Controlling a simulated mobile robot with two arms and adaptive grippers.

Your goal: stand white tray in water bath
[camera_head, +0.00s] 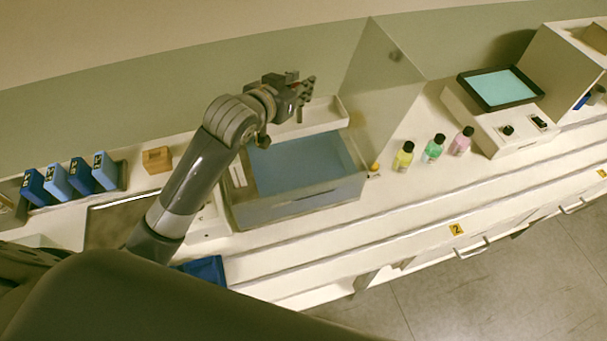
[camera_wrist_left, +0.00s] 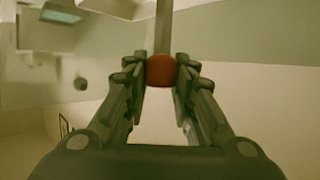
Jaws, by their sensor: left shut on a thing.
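My left gripper (camera_head: 309,92) is above the back of the water bath (camera_head: 300,205). In the left wrist view its fingers are shut on a red, knob-like piece (camera_wrist_left: 161,70); what that piece belongs to is unclear. A narrow grey strip (camera_wrist_left: 163,25) runs up behind it. The bath is open, with blue liquid (camera_head: 295,165) inside, and its clear lid (camera_head: 375,95) stands raised at the right side. A white, rimmed tray-like piece (camera_head: 338,115) shows behind the bath, below the gripper and partly hidden. Whether it is joined to the red piece cannot be told. My right gripper is out of view.
Yellow (camera_head: 403,156), green (camera_head: 433,148) and pink (camera_head: 462,141) bottles stand right of the bath. A white device (camera_head: 495,125) with a teal-topped plate is further right. Blue boxes (camera_head: 80,176) and a wooden block (camera_head: 157,160) are at left. The counter's front strip is clear.

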